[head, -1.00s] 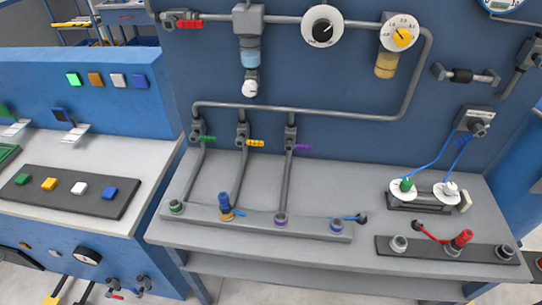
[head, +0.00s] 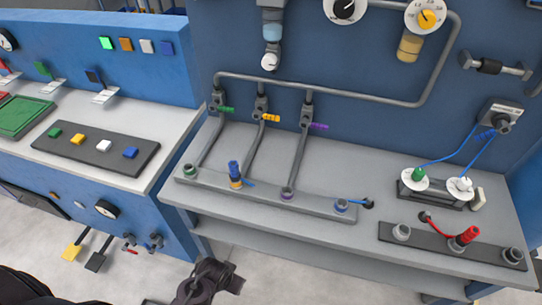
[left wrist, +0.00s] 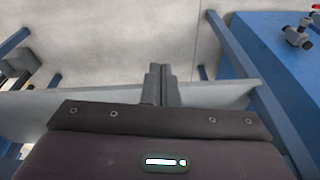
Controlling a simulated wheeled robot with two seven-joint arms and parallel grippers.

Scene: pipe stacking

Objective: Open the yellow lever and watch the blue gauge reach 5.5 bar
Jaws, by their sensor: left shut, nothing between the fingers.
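The yellow lever (head: 271,118) sticks out to the right, across its upright pipe, on the middle of three valves below the long grey pipe. A blue connector (head: 234,172) stands upright in the yellow-ringed port below it. No blue gauge can be read in the current head view. My left gripper (head: 235,283) is low at the bottom edge, in front of and below the bench, far from the lever. In the left wrist view its fingers (left wrist: 161,80) are together with nothing between them. My right gripper is not in view.
The grey bench (head: 330,240) carries the port rail (head: 262,198) and a dark rail with a red connector (head: 467,236). A green lever (head: 228,109) and purple lever (head: 319,126) flank the yellow one. A yellow-centred dial (head: 426,18) hangs above. Floor is open at lower left.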

